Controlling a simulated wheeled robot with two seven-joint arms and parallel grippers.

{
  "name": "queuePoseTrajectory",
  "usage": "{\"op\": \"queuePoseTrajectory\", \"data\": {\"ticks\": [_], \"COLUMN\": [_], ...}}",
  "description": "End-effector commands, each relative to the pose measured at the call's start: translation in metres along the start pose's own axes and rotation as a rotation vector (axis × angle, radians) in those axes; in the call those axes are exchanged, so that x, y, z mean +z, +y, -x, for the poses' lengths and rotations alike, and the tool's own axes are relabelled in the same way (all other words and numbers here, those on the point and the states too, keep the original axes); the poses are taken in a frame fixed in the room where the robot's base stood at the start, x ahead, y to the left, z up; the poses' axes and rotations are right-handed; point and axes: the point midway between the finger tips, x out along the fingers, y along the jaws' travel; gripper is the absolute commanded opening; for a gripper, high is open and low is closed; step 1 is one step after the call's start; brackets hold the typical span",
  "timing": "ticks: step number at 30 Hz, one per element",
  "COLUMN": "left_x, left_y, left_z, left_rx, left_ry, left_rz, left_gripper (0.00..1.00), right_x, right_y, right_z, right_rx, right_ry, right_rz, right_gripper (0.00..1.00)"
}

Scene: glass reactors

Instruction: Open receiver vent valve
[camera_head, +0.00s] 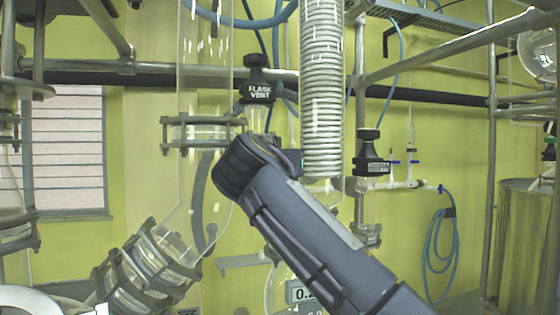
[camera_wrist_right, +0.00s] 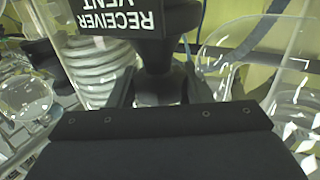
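In the right wrist view a black valve handle (camera_wrist_right: 118,18) fills the top, with an upside-down label that reads "RECEIVER VENT". Its dark neck (camera_wrist_right: 160,88) runs down between the two dark fingers of my right gripper (camera_wrist_right: 160,75). One finger is on each side of the neck, very close to it; whether they press on it I cannot tell. In the head view my right arm reaches up from the lower right to the middle, and its wrist hides the right gripper and most of what is behind it. My left gripper is in neither view.
A coiled glass condenser (camera_head: 322,90), a clear glass column (camera_head: 205,80) and metal rails (camera_head: 450,48) surround the arm closely.

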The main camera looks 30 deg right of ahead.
Motion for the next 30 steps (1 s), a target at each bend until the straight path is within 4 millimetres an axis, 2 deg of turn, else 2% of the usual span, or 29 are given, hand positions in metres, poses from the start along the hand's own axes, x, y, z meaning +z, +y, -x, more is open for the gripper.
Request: {"op": "queuePoseTrajectory", "data": {"ticks": [1,3,6,10,13,21,30], "left_x": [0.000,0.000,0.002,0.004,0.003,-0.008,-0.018], "left_y": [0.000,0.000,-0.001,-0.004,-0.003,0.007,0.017], "left_z": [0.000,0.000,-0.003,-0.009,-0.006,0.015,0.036], "left_rx": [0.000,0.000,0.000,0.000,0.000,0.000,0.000], "left_ry": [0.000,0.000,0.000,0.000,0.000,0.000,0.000], "left_rz": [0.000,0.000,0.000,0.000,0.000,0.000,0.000], "left_gripper": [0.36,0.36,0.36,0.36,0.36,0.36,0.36], "right_x": [0.000,0.000,0.002,0.002,-0.001,-0.004,-0.002], "right_y": [0.000,0.000,0.001,0.004,0.004,0.002,0.000], "right_z": [0.000,0.000,-0.001,-0.001,-0.001,-0.001,0.000], "right_rx": [-0.001,-0.001,-0.032,-0.200,-0.329,-0.565,-0.716], "right_ry": [0.000,0.000,-0.002,0.000,0.002,-0.004,-0.005], "right_rz": [0.000,0.000,-0.002,-0.006,-0.005,0.003,0.002], "right_gripper": [0.33,0.25,0.25,0.25,0.25,0.25,0.25]}}
